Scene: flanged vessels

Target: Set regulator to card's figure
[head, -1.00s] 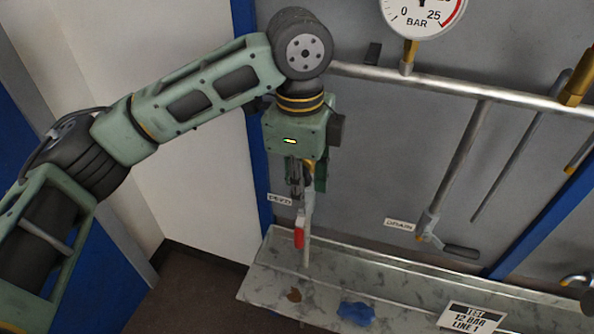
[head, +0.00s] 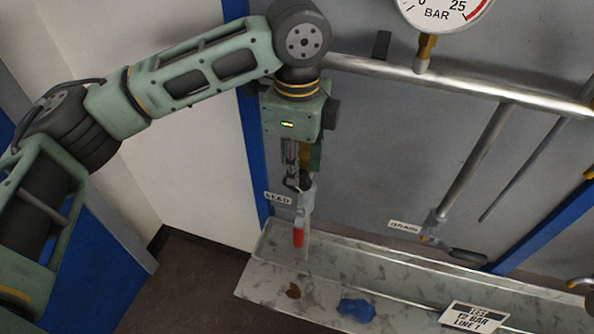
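The card (head: 473,317) leans at the lower right on the tray and reads TEST, 12 BAR, LINE 1. The white gauge (head: 443,10) is cut by the top edge; its 25 and BAR show, but no needle is visible. I cannot pick out the regulator for sure. My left gripper (head: 298,184) points down in front of the panel, just above a grey fitting with a red-tipped lever (head: 298,237). Its dark fingers overlap the fitting's top; I cannot tell whether they touch it or how far apart they are. My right gripper is not in view.
A silver pipe (head: 470,84) crosses the panel under the gauge. A drain valve with a dark handle (head: 468,256) hangs at the right. The long grey tray (head: 400,270) below holds a blue cloth (head: 356,309) and a brown stain (head: 293,291).

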